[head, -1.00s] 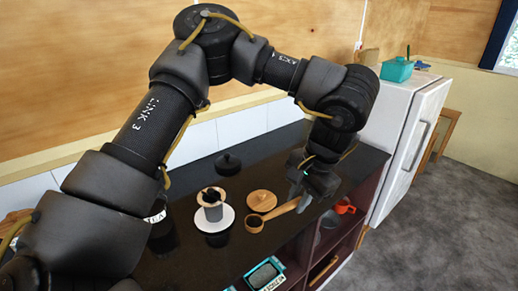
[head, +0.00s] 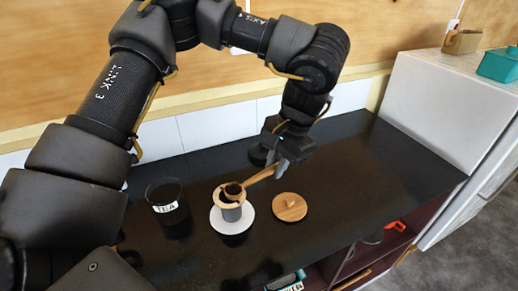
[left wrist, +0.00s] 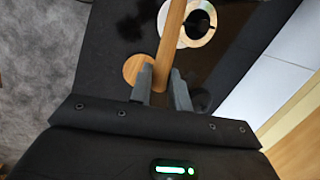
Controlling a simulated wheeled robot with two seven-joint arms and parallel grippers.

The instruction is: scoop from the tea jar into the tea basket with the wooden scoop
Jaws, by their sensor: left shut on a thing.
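My left gripper (head: 284,158) is shut on the handle of the wooden scoop (head: 262,174); the handle also shows between the fingers in the left wrist view (left wrist: 170,42). The scoop slants down to the left, and its bowl overlaps the top of the tea basket in the head view. I cannot tell whether they touch or what the bowl holds. The tea basket (head: 231,212) is a grey cup with a wooden rim, on a white saucer (head: 248,220). The black tea jar (head: 168,208), labelled TEA, stands open to its left. My right gripper is not in view.
A round wooden lid (head: 290,207) lies right of the saucer. A dark lid (head: 257,156) sits behind the scoop, partly hidden by my gripper. The black counter (head: 375,175) is clear on the right. Red and teal things are on shelves below.

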